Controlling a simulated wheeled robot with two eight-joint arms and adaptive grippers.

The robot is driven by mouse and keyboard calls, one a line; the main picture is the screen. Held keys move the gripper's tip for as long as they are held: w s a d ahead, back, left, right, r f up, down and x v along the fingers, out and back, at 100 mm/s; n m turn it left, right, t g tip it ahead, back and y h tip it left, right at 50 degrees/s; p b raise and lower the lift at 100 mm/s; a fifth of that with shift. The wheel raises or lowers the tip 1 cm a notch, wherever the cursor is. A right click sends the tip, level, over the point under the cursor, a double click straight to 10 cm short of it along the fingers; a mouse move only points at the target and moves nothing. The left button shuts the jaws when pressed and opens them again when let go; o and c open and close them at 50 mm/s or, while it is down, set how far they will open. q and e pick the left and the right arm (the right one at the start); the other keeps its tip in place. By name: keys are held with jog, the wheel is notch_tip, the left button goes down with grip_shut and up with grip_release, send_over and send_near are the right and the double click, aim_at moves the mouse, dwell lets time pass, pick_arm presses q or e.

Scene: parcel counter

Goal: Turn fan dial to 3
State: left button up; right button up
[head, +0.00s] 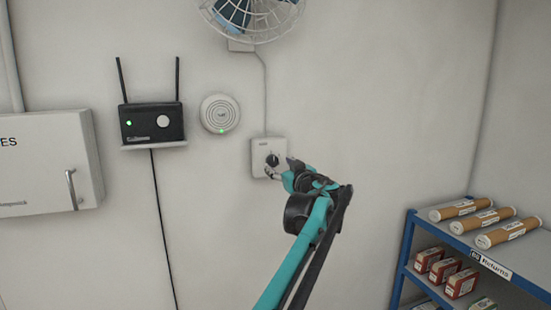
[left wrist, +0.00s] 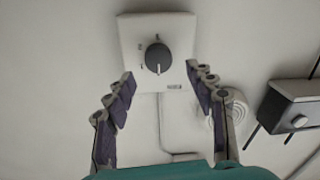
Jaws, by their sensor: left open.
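The fan dial is a dark round knob (head: 272,160) on a white square wall plate (head: 261,149), below the wall fan (head: 250,15). In the left wrist view the knob (left wrist: 158,57) has a pale pointer line at its lower side in that picture. Small marks stand on the plate beside it, too small to read. My left gripper (head: 281,171) is at the plate's lower right in the head view. In the left wrist view its open fingers (left wrist: 160,87) stand on either side, apart from the knob, with nothing between them. My right gripper is not in view.
A black router (head: 151,122) with two antennas sits on a small wall shelf, beside a round white detector (head: 219,114). A white cabinet (head: 45,165) hangs at left. A blue-edged shelf (head: 408,240) with tubes and boxes stands at right. The wall around the plate is mostly bare.

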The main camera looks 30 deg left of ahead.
aim_at(274, 161)
pick_arm(q)
jog(key=x, duration=0.4)
jog(key=shift+w+f+p, duration=0.1)
jog(key=shift+w+p, duration=0.05)
jog(key=shift+p, duration=0.25)
jog(key=c, duration=1.2)
jog(key=shift+o, duration=0.2)
